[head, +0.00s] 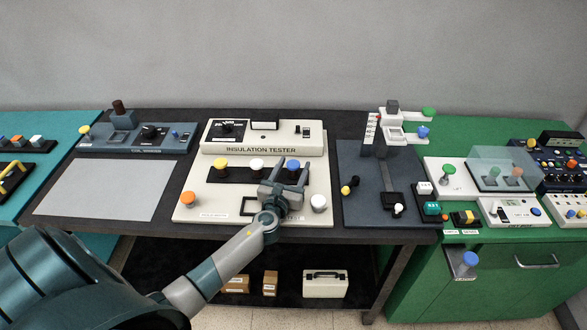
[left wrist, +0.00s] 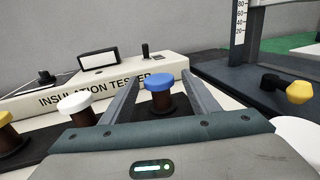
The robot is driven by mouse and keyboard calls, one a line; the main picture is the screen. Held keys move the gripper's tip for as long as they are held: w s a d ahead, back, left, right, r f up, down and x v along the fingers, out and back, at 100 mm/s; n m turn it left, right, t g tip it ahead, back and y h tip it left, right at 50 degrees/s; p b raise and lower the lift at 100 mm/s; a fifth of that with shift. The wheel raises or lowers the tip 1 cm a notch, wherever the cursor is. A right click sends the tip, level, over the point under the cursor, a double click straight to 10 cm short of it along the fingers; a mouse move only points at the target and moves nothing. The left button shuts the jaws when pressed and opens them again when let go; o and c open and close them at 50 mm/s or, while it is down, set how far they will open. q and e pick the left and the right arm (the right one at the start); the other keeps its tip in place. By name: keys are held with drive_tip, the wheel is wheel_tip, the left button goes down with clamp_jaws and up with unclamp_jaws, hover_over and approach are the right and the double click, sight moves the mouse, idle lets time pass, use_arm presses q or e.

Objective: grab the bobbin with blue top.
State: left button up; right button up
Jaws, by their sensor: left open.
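The bobbin with the blue top (head: 293,164) stands upright at the right end of a dark strip on the cream insulation tester board (head: 190,190). In the left wrist view this bobbin (left wrist: 159,82) shows a blue cap over a brown winding. My left gripper (head: 290,172) is open, its fingers pointing away toward the tester. In the left wrist view the bobbin appears between the two fingers (left wrist: 158,92), with gaps on both sides; it does not look gripped. My right gripper is not in view.
A yellow-topped bobbin (head: 221,164) and a white-topped bobbin (head: 257,164) stand left of it on the strip. The tester console (head: 264,137) rises behind. A white-topped post (head: 318,203) stands front right. A dark stand (head: 381,150) is further right. The grey mat (head: 105,188) is clear.

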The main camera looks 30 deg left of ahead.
sight(295, 166)
use_arm(q)
drive_tip(key=shift+w+a, duration=0.1)
drive_tip(key=shift+w, duration=0.05)
idle(0.3)
drive_tip(key=c, duration=1.1)
drive_tip(key=shift+c, duration=0.2)
drive_tip(key=shift+r, duration=0.15)
drive_tip(key=shift+r, duration=0.25)
drive_tip(key=r, duration=0.2)
drive_tip(key=d+r+p, duration=0.1)
drive_tip(key=r, duration=0.1)
drive_tip(key=s+d+r, duration=0.4)
drive_tip(key=d+r, duration=0.2)
drive_tip(key=d, duration=0.4)
drive_tip(key=shift+r, duration=0.15)
